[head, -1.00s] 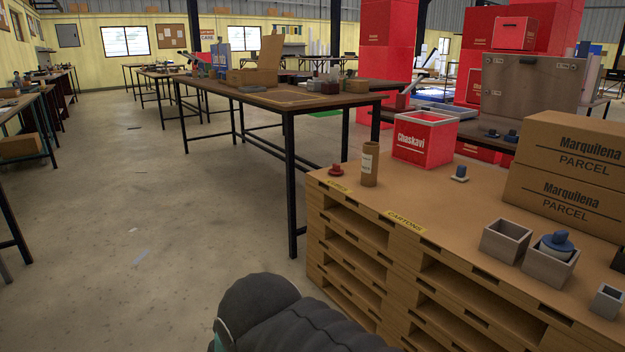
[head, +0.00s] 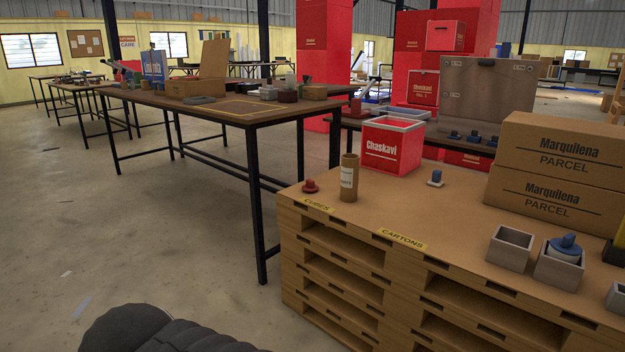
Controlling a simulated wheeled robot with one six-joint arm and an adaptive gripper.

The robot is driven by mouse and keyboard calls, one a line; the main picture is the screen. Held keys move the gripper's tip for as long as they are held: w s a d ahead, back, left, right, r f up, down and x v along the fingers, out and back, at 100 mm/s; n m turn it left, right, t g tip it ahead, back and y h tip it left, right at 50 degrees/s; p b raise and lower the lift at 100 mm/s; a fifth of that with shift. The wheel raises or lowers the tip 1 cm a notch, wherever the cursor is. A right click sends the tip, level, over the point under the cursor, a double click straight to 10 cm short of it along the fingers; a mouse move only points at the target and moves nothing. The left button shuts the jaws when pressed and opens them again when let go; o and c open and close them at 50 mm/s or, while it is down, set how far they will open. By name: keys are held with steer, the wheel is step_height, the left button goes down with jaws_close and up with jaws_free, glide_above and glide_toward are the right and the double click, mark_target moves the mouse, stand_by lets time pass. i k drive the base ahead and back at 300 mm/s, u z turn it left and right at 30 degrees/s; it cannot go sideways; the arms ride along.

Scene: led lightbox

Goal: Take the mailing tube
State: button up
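The mailing tube (head: 349,178) is a brown cardboard cylinder with a white label. It stands upright near the left corner of the pallet-stack counter (head: 400,205), just right of a small red knobbed piece (head: 310,186). Nothing touches the tube from my side. My gripper is not in view; only a dark, ribbed part of my arm shows at the bottom left, well short of the counter.
A red Chaskavi box (head: 392,145) stands behind the tube. Marquilena parcels (head: 556,150) and small grey boxes (head: 510,248) occupy the counter's right. A dark-legged table (head: 235,108) stands behind at left.

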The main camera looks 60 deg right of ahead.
mark_target(350, 161)
steer(key=z, duration=0.15)
steer(key=i, duration=1.75)
steer(key=z, duration=1.35)
steer(key=i, duration=0.9)
steer(key=z, duration=1.05)
